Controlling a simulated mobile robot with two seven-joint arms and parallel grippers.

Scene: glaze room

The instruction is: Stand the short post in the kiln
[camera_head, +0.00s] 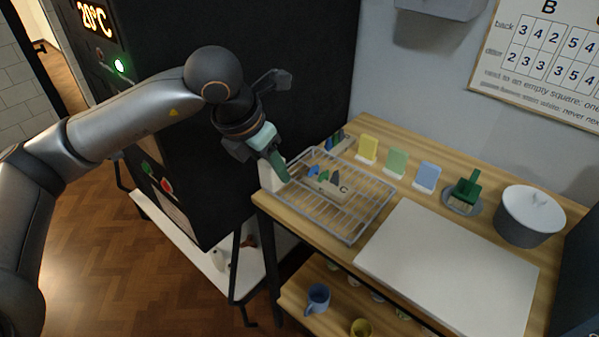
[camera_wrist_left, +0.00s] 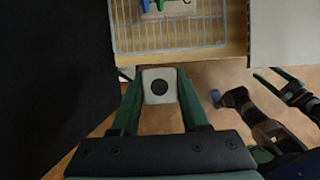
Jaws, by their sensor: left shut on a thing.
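My left gripper (camera_head: 273,166) is shut on a pale block, which I take for the short post (camera_head: 267,176). In the wrist view the post (camera_wrist_left: 160,74) sits between both green fingers, its square end with a round dark hole facing the camera. In the head view the fingers partly cover it. It is held beside the left end of the wooden bench, next to the wire rack. The kiln (camera_head: 300,60) is the big black body behind my left arm; its inside is not visible.
A white board (camera_head: 450,262) and lidded pot (camera_head: 528,222) lie right. Dark parts with green tips show right in the wrist view.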

